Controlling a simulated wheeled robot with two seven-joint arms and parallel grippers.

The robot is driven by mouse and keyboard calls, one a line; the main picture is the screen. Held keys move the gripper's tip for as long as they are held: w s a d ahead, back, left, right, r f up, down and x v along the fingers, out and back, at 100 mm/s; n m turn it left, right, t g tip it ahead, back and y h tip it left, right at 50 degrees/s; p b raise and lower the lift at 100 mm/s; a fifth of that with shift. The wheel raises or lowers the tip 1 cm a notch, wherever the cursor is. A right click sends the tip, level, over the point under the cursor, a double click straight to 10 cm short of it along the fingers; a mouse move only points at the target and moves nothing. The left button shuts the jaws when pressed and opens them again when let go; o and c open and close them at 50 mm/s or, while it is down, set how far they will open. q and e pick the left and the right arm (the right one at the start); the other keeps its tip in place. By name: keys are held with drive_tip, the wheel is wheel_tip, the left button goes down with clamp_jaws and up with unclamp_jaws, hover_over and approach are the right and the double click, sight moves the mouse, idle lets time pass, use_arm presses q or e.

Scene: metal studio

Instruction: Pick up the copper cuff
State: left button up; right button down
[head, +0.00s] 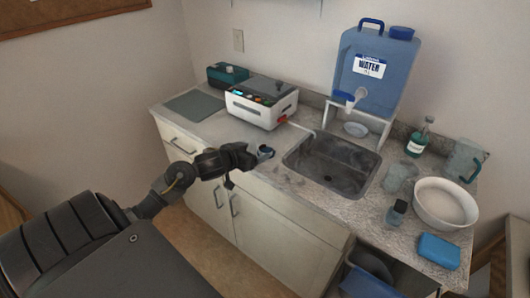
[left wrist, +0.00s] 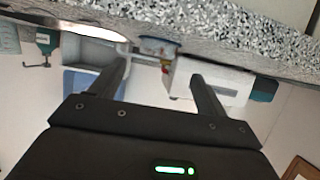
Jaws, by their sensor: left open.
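I cannot make out a clearly copper-coloured cuff. A small round bluish-grey thing (head: 265,152) lies at the counter's front edge, left of the sink, and may be the cuff. It also seems to show in the left wrist view (left wrist: 158,46), just beyond and between the fingertips. My left gripper (head: 252,155) is right beside it, at about counter height. In the left wrist view the two fingers (left wrist: 160,63) are spread apart with nothing held between them. My right gripper is not in view.
The counter (head: 205,128) carries a white machine (head: 252,112) behind the gripper and a sink (head: 330,165) to the right. A blue water container (head: 375,75), a green bottle (head: 418,140), a white bowl (head: 445,205) and a blue box (head: 438,250) stand farther right.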

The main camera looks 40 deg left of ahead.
sight(262, 147)
use_arm(q)
drive_tip(key=shift+w+f, duration=0.15)
drive_tip(key=shift+w, duration=0.2)
drive_tip(key=x, duration=0.4)
drive_tip(key=shift+w+d+f, duration=0.15)
drive_tip(key=shift+w+f, duration=0.15)
drive_tip(key=shift+f, duration=0.05)
drive_tip(key=c, duration=1.1)
drive_tip(key=shift+r, duration=0.1)
drive_tip(key=shift+r, duration=0.55)
drive_tip(key=r, duration=0.2)
drive_tip(key=shift+s+d+r, duration=0.15)
drive_tip(key=shift+d+r, duration=0.1)
drive_tip(key=shift+r, duration=0.1)
drive_tip(key=s+d+r+p, duration=0.1)
drive_tip(key=s+d+r, duration=0.1)
drive_tip(key=d+r, duration=0.1)
drive_tip(key=s+d+r+p, duration=0.1)
drive_tip(key=s+d+r, duration=0.2)
drive_tip(key=d, duration=0.1)
drive_tip(key=s+d+r+p, duration=0.1)
drive_tip(key=s+d+r, duration=0.1)
drive_tip(key=d+r, duration=0.1)
drive_tip(key=shift+s+d+p, duration=0.4)
drive_tip(key=shift+d, duration=0.1)
